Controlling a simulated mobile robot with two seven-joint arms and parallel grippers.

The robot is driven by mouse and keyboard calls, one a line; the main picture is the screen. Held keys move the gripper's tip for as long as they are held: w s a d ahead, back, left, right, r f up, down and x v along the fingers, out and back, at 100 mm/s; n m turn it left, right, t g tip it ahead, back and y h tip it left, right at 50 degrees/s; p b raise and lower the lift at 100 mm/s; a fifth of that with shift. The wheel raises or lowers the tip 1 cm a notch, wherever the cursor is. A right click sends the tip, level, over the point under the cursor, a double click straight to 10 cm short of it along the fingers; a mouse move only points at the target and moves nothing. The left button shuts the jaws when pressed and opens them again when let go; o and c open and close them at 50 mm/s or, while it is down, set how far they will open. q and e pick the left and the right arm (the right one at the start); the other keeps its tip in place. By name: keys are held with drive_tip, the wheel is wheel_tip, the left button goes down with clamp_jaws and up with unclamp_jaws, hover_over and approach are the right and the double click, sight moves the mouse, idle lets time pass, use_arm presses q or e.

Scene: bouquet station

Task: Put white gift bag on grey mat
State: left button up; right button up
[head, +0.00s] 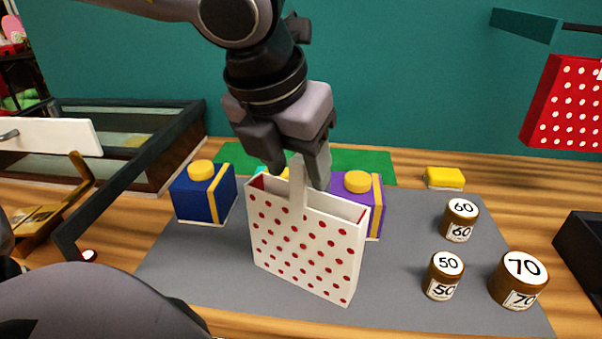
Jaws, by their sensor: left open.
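The white gift bag (303,247) with red dots is upright over the front middle of the grey mat (400,220). It seems to stand on the mat, slightly turned. Its strap-like handle (297,187) rises from the top. My left gripper (296,178) comes down from above. Its fingers are open on either side of the handle, close to the bag's top rim. Whether a finger touches the handle is hard to tell. My right gripper is not in view.
On the mat are a blue gift box (200,200), a purple box (372,192) partly behind the bag, and weights marked 60 (459,220), 50 (442,276) and 70 (518,281). A red dotted bag (565,105) hangs at right. A black tray (585,255) lies right.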

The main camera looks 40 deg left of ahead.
use_arm(q)
drive_tip(key=v, duration=0.8)
drive_tip(key=shift+s+r, duration=0.2)
drive_tip(key=shift+r, duration=0.15)
